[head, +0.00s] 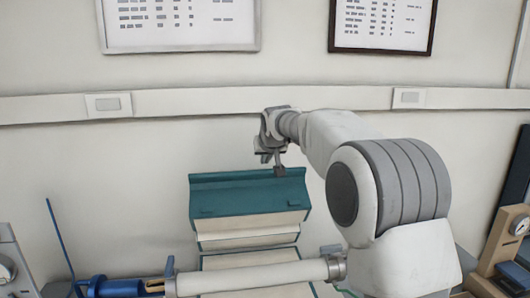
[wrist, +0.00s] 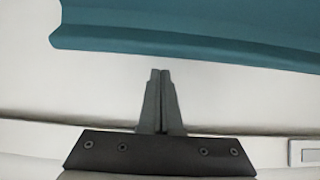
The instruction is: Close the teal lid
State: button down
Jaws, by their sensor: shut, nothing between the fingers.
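The teal lid (head: 247,190) is raised on a cream box-shaped furnace (head: 249,226) in the head view. Its teal face leans toward the back wall. My gripper (head: 279,171) is shut and empty, at the upper right edge of the lid. From the head view I cannot tell whether it touches the lid. In the wrist view the two dark fingers (wrist: 160,75) are pressed together, and the lid (wrist: 200,28) fills the top of the picture, with a pale gap between its edge and the fingertips. The furnace's lower front is partly hidden by a white tube.
The white horizontal tube (head: 250,277) crosses in front of the furnace. A blue device (head: 110,287) stands at the lower left, and a tan and dark stand (head: 503,245) at the right. The wall with a rail (head: 200,103) is behind.

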jog(key=shift+s+d+f, duration=0.1)
jog(key=shift+s+f, duration=0.3)
jog(key=shift+s, duration=0.15)
jog(key=shift+f+b, duration=0.15)
jog(key=shift+b, duration=0.15)
